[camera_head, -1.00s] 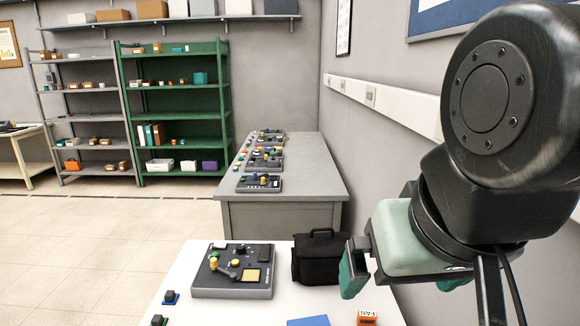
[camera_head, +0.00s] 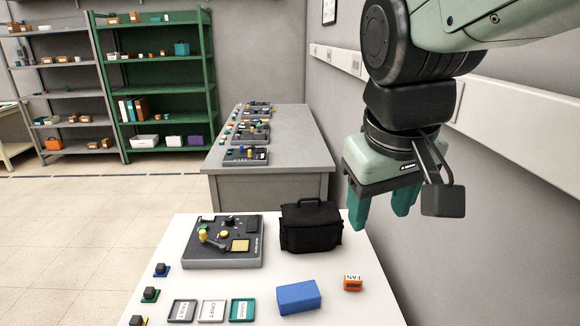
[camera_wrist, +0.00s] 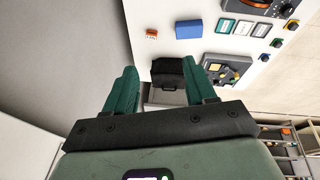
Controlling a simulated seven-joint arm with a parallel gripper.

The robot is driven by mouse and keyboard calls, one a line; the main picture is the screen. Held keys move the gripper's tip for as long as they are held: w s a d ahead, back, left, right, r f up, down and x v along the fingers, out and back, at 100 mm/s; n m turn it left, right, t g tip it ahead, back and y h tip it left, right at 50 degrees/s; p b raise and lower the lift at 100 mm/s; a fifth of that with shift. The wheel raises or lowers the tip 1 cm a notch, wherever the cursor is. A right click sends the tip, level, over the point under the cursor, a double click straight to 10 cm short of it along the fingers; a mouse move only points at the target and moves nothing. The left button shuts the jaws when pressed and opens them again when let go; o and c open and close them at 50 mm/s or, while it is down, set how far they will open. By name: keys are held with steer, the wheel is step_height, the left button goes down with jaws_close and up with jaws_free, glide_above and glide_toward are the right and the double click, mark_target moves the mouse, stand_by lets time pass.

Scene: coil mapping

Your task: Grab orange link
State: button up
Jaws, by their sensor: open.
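In the wrist view the orange link (camera_wrist: 151,34) shows near the table edge, beyond the fingers. My gripper (camera_head: 381,222) has green fingers and hangs above and behind the orange link, near the table's right edge. The fingers are spread apart with nothing between them. My gripper (camera_wrist: 160,80) also shows in the wrist view, apart from the link.
The blue block (camera_head: 298,297) lies left of the orange link. A black bag (camera_head: 310,227) stands behind them. A dark control panel (camera_head: 222,256), framed tiles (camera_head: 212,311) and small coloured pieces (camera_head: 161,269) are at the left. A wall (camera_head: 450,250) bounds the right.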

steer(key=w+d+f+n+g+h, duration=0.25)
steer(key=w+f, duration=0.25)
steer(key=w, duration=0.4)
steer(key=n+g+h, duration=0.3)
steer(key=n+h, duration=0.7)
steer(key=n, duration=0.2)
glide_above(355, 278)
steer(key=shift+m+t, duration=0.25)
steer(key=f, duration=2.9)
steer(key=shift+a+f, duration=0.35)
step_height(355, 278, down, 4)
steer(key=shift+f, duration=0.2)
step_height(355, 278, down, 3)
steer(key=shift+r, duration=0.15)
steer(key=shift+x, duration=1.2)
steer(key=shift+d+f, duration=0.25)
steer(key=shift+d, duration=0.05)
